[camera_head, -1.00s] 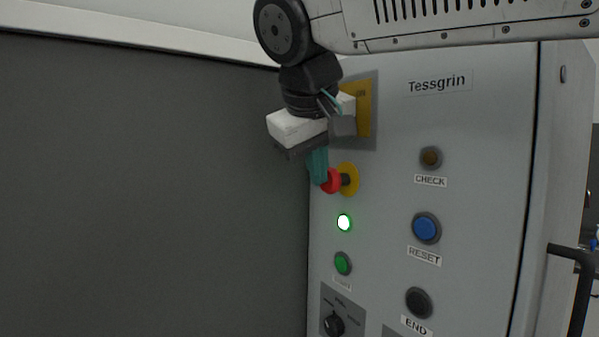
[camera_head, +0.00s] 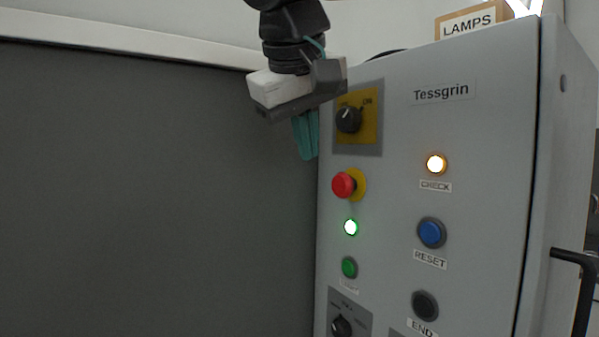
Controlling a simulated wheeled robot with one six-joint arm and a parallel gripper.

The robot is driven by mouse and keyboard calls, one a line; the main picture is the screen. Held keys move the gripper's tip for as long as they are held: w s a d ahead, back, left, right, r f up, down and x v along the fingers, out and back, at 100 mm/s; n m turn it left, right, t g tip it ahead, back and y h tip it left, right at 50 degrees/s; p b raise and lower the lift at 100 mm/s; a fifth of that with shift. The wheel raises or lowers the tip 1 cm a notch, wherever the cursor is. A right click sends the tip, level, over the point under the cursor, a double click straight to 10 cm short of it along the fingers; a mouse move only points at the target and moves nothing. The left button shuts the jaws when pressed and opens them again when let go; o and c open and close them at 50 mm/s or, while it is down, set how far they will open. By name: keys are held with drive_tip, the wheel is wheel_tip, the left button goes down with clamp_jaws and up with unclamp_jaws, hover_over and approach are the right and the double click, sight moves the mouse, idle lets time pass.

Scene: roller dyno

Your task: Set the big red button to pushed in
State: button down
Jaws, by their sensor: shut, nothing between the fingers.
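The big red button (camera_head: 342,185) is a red mushroom head on a yellow round collar (camera_head: 359,184), on the front of a grey control cabinet. It shows whole, with nothing in front of it. I cannot tell for sure from this angle how far in it sits. My gripper (camera_head: 308,157) has teal fingers pointing down, shut with nothing between them. It hangs up and to the left of the red button, apart from it.
Above the button is a black rotary switch (camera_head: 349,119) on a yellow plate. Below are a lit green lamp (camera_head: 351,227) and a green button (camera_head: 349,267). To the right are a lit CHECK lamp (camera_head: 436,164), a blue RESET button (camera_head: 431,233) and a black END button (camera_head: 425,305).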

drive_tip(key=shift+v, duration=2.1)
